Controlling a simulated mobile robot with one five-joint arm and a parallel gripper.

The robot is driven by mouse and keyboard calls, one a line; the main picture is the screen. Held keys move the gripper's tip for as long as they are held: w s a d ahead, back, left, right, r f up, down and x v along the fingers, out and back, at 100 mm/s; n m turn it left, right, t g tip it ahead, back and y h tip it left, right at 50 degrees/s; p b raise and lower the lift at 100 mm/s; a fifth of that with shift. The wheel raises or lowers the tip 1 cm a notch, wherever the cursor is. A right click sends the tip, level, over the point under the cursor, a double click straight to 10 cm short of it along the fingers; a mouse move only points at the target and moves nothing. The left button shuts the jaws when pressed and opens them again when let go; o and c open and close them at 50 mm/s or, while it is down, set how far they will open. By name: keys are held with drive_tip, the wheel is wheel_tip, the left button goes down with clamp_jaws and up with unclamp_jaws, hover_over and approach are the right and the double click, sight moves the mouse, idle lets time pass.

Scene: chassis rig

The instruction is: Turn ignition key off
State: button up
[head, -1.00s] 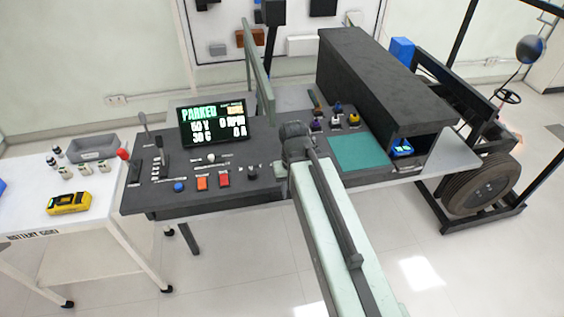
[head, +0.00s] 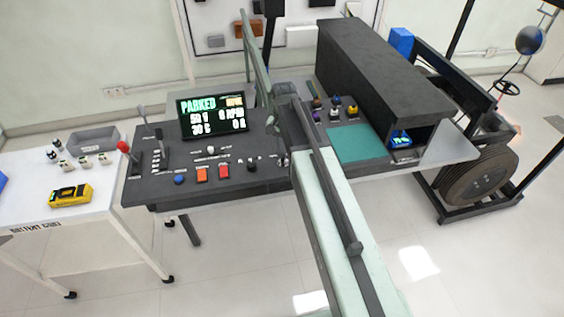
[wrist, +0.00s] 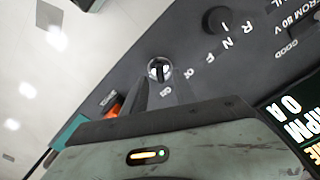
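The ignition key (wrist: 159,69) is a dark key in a round silver switch on the black control panel (wrist: 200,60). In the wrist view its dark bar stands roughly upright in the picture, with small white labels beside it that are too blurred to read surely. My gripper (wrist: 160,84) has its two dark fingers apart, tips close to the switch, one on each side of its lower edge. I cannot tell whether they touch the key. In the head view the switch (head: 283,160) shows small beside my arm. My arm hides most of the gripper there.
A black selector knob (wrist: 219,19) with letters stands near the key. The display (head: 212,117) reads PARKED. Orange and red buttons (head: 202,173) and a red-topped lever (head: 124,147) sit farther left. A teal pad (head: 358,143) and a long black box lie to the right.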

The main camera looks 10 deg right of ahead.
sight(283, 156)
wheel_tip(283, 156, down, 4)
drive_tip(key=shift+r+b, duration=0.25)
drive_tip(key=shift+b, duration=0.75)
drive_tip(key=shift+r, duration=0.1)
